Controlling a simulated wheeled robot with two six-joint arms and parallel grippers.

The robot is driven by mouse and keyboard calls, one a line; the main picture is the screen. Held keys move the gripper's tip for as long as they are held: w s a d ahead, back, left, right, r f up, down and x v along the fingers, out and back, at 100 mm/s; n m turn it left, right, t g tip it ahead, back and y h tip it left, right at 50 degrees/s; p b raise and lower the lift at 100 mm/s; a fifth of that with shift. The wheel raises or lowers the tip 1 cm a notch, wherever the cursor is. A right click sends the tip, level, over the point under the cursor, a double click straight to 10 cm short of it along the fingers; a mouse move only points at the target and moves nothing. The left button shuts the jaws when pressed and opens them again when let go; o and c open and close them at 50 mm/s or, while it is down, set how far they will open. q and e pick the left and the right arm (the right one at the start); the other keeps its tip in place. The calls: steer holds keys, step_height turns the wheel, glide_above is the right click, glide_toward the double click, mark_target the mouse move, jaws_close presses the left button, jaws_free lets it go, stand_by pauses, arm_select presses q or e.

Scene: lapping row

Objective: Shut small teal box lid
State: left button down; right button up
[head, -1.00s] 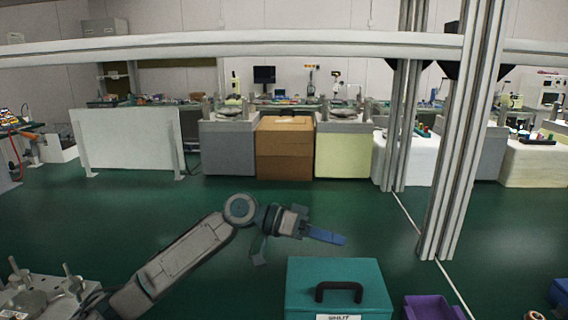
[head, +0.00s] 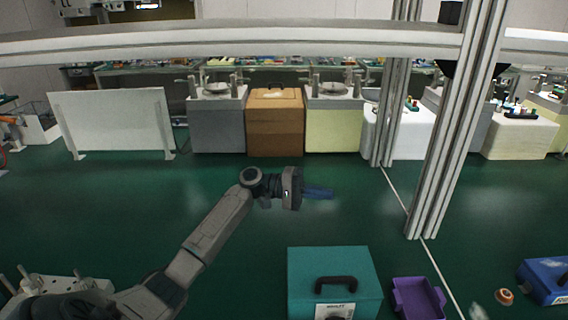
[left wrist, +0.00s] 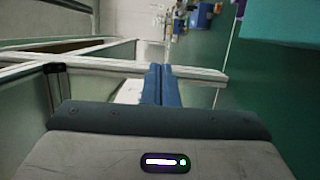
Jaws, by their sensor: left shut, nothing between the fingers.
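The teal box (head: 310,265) stands at the bottom centre of the head view. Its lid, with a black handle (head: 336,283), appears to lie down flat; no gap shows. A white label (head: 335,311) is on its near side, cut by the frame edge. My left gripper (head: 320,193) has blue fingers pointing right, above and beyond the box in the picture, apart from it. In the left wrist view its fingers (left wrist: 161,85) are together with nothing between them. A teal surface (left wrist: 282,20) shows at that view's upper right, likely the box. My right gripper is not in view.
A purple bin (head: 418,299) stands just right of the box. A blue case (head: 548,280) and a copper-coloured ring (head: 504,297) are farther right. A metal post (head: 455,130) and a horizontal beam (head: 240,42) cross the view. Green floor is clear around the gripper.

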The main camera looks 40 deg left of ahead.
arm_select(q)
steer(key=w+a+f+n+b, duration=0.1)
steer(key=w+a+f+b, duration=0.1)
steer(key=w+a+b, duration=0.15)
steer(key=s+a+r+p, duration=0.1)
steer(key=s+a+r, duration=0.2)
steer(key=a, duration=0.6)
steer(key=shift+r, duration=0.25)
steer(key=shift+f, duration=0.1)
